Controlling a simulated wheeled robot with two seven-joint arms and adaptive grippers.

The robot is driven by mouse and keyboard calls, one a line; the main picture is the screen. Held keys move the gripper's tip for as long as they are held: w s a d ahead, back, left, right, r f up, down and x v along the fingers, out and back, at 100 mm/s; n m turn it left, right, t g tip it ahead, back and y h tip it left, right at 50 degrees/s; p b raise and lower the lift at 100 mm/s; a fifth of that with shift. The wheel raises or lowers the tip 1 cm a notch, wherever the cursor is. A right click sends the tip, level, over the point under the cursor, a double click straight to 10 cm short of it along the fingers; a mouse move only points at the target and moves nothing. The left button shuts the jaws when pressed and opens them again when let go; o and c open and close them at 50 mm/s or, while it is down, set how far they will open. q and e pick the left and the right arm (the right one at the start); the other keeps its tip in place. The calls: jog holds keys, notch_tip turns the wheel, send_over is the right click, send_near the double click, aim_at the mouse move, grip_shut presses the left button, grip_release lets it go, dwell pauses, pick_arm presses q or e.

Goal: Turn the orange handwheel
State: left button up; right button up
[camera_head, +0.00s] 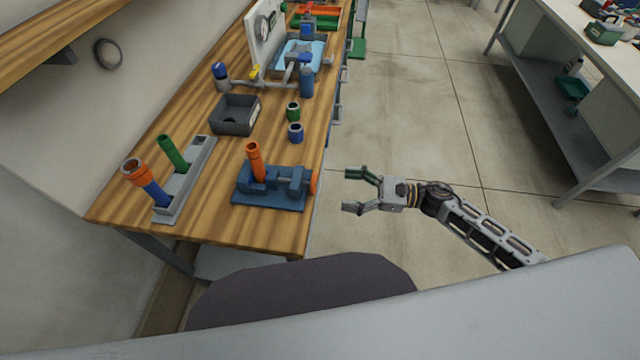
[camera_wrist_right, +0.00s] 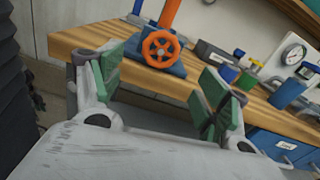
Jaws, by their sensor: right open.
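The orange handwheel (camera_head: 314,182) is on the right end of a blue vise-like fixture (camera_head: 271,187) near the table's front edge. In the right wrist view the handwheel (camera_wrist_right: 161,49) faces the camera as a spoked ring. An orange tube (camera_head: 255,162) stands upright in the fixture. My right gripper (camera_head: 350,190) is open and empty, to the right of the handwheel and apart from it, over the floor. In the right wrist view its green-padded fingers (camera_wrist_right: 160,85) are spread on both sides below the wheel. My left gripper is not in view.
The wooden bench (camera_head: 225,190) carries a grey rack (camera_head: 186,180) with tubes, a dark bin (camera_head: 236,115), and small green (camera_head: 293,111) and blue (camera_head: 296,133) cylinders. A gauge panel (camera_head: 265,30) stands farther back. The floor right of the bench is clear.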

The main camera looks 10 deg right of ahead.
aim_at(316, 185)
jog(key=p+x, duration=0.1)
jog(key=x, duration=0.4)
jog(key=shift+w+a+r, duration=0.1)
jog(key=shift+x, duration=0.75)
jog(key=shift+w+a+p, duration=0.15)
jog(key=shift+a+p, duration=0.15)
jog(key=shift+a, duration=0.4)
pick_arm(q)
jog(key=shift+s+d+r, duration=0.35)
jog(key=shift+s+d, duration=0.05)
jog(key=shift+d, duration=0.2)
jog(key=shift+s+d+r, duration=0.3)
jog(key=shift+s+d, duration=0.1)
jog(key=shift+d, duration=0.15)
pick_arm(e)
jog(key=c, duration=1)
